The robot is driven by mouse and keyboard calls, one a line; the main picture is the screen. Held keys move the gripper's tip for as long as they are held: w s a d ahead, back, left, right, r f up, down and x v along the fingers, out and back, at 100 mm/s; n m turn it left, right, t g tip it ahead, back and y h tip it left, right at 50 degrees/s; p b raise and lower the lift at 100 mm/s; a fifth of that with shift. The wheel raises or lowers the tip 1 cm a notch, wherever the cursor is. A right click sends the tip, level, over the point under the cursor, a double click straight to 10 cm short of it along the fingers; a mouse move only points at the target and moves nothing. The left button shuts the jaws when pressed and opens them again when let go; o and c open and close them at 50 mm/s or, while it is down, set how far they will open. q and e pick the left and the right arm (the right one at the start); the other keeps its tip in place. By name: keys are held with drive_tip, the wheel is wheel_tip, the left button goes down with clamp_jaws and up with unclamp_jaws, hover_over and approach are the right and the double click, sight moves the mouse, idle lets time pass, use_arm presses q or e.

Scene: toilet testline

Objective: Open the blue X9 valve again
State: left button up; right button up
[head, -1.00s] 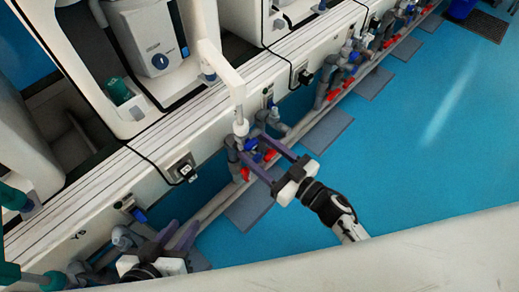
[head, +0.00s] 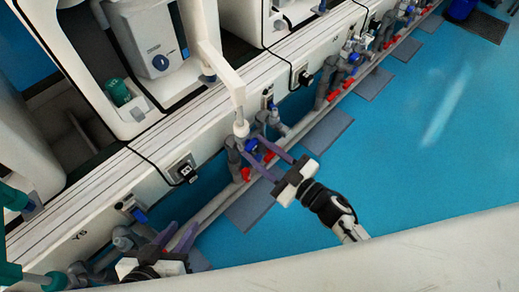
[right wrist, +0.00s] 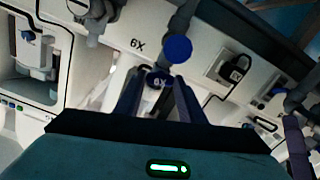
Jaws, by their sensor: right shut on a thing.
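The blue X9 valve (head: 251,146) sits on grey pipework below the white bench edge in the head view. In the right wrist view its round blue knob (right wrist: 159,79) carries a marking, and the label on the white panel above reads upside down. My right gripper (head: 254,148) reaches it from the lower right, with one purple finger on each side, shut on it. The fingers partly hide the valve. My left gripper (head: 182,236) is at the lower left, its fingers apart and empty, away from this valve.
Another blue round cap (right wrist: 178,49) is close above the knob. Red-handled valves (head: 246,174) and grey pipes crowd the area around my right gripper. A black cable plug (head: 185,170) hangs on the panel.

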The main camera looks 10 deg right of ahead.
use_arm(q)
drive_tip(key=shift+s+f, duration=0.1)
use_arm(e)
drive_tip(key=shift+n, duration=1.9)
drive_tip(key=o, duration=1)
drive_tip(key=shift+o, duration=0.2)
use_arm(q)
drive_tip(key=shift+s+a+r+p, duration=0.25)
drive_tip(key=shift+r+p, duration=0.15)
drive_tip(key=shift+p, duration=0.4)
use_arm(e)
drive_tip(key=v, duration=1)
drive_tip(key=shift+s+d, duration=0.15)
